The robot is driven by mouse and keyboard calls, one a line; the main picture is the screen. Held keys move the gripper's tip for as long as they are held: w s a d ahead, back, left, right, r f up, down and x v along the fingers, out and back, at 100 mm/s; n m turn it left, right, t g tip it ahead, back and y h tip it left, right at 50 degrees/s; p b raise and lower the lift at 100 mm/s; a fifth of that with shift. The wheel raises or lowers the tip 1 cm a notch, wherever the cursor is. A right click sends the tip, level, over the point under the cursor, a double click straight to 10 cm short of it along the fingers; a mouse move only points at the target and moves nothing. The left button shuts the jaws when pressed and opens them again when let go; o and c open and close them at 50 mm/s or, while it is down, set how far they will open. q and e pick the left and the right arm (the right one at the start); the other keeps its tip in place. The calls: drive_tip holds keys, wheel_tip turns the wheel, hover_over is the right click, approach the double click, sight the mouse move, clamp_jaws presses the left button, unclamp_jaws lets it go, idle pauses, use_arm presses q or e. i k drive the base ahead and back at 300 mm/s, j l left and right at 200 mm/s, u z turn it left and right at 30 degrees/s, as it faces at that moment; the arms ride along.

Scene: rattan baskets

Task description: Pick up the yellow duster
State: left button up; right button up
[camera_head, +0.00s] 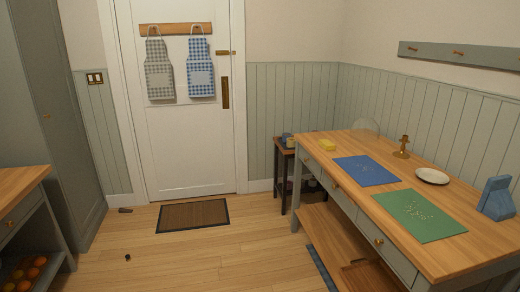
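A small yellow item (328,145), which looks like the folded yellow duster, lies flat at the far left end of the wooden-topped table (462,258). It is too small to make out its texture. It lies behind a blue mat (366,171), apart from it. Neither of my grippers is in view.
A doormat (193,215) lies before the door.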

sight(326, 144)
drive_tip(key=i, duration=1.95)
drive_tip(key=i+j+z, duration=0.1)
drive_tip(key=i+z, duration=0.25)
drive_tip(key=i, duration=0.2)
drive_tip(key=i+j+z, duration=0.4)
drive_tip(key=i, duration=0.15)
drive_tip(key=i+j+z, duration=0.35)
drive_tip(key=i, duration=0.2)
